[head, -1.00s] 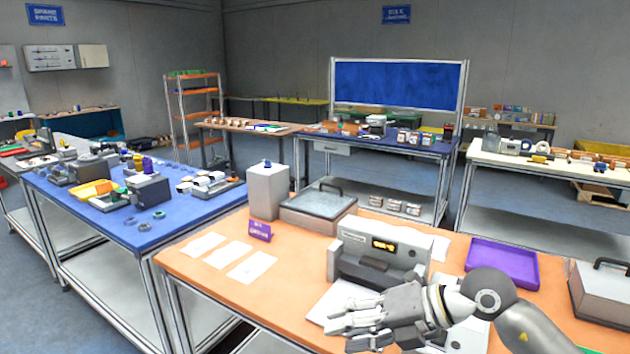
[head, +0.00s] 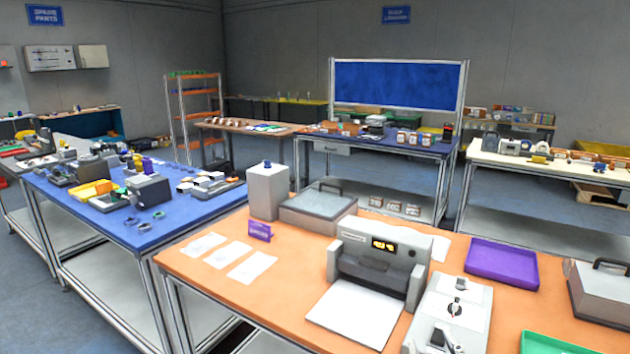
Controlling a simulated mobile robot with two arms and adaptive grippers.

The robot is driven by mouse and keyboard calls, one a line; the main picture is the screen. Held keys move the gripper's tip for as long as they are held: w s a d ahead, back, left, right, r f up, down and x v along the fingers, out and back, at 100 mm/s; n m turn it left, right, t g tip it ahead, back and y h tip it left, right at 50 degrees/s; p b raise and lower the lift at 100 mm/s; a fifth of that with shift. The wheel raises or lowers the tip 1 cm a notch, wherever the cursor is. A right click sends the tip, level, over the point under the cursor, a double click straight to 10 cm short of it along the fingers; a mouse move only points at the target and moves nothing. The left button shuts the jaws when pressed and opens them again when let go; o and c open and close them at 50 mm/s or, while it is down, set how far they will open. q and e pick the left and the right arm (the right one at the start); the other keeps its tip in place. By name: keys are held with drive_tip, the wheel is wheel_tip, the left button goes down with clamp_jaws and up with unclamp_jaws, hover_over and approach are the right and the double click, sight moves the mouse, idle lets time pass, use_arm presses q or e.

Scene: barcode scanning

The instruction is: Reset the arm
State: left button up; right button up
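Neither of my grippers shows in the head view, and no part of my arms is in view. The grey scanner-like machine (head: 379,262) stands on the orange table (head: 200,272), with a lit yellow display on its front. A white sheet or plate (head: 352,316) lies in front of it. To its right is a light grey box-like device (head: 452,310) with a dark round knob and a small metallic item on top, near the bottom edge of the picture.
A purple tray (head: 502,263), a green tray (head: 556,343) and a grey lidded box (head: 600,292) stand on the right. A blue table (head: 110,215) with several parts is at left.

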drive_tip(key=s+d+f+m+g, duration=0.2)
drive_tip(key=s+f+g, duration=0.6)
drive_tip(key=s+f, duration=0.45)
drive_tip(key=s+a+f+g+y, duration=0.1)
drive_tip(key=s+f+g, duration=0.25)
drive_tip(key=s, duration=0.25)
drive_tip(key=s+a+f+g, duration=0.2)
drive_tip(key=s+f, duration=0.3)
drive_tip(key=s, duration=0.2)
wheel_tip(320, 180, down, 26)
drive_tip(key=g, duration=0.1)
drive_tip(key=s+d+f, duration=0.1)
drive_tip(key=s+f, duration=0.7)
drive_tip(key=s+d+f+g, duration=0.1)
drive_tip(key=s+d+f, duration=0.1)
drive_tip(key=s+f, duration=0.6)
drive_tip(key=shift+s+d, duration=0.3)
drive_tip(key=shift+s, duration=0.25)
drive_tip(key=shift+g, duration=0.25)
